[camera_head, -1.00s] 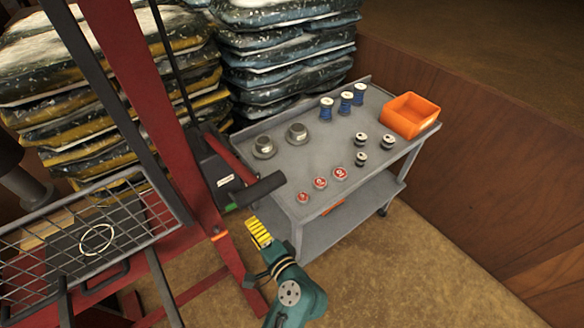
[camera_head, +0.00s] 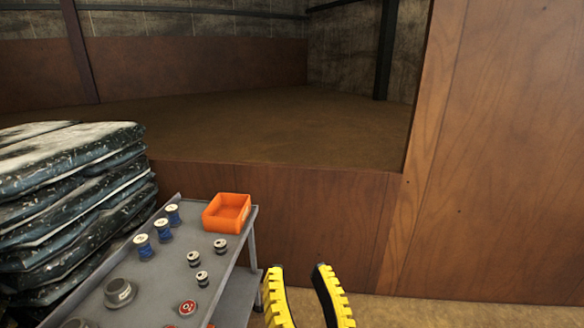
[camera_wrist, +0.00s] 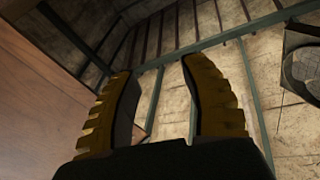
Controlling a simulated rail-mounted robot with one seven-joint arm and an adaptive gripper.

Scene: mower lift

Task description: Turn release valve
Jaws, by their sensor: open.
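The release valve and the lift that carries it are not in view in either current picture. My gripper (camera_head: 299,282) shows at the bottom of the head view, its two yellow ridged fingers apart and pointing up. It is in front of the wooden wall, just right of the grey cart. In the wrist view my gripper (camera_wrist: 158,75) is open, with nothing between the fingers.
The grey cart (camera_head: 150,298) at lower left holds an orange bin (camera_head: 227,212), blue spools (camera_head: 163,230), small dark-and-white spools and a red-topped tin (camera_head: 187,308). A wooden wall (camera_head: 290,215) closes off the back and right.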

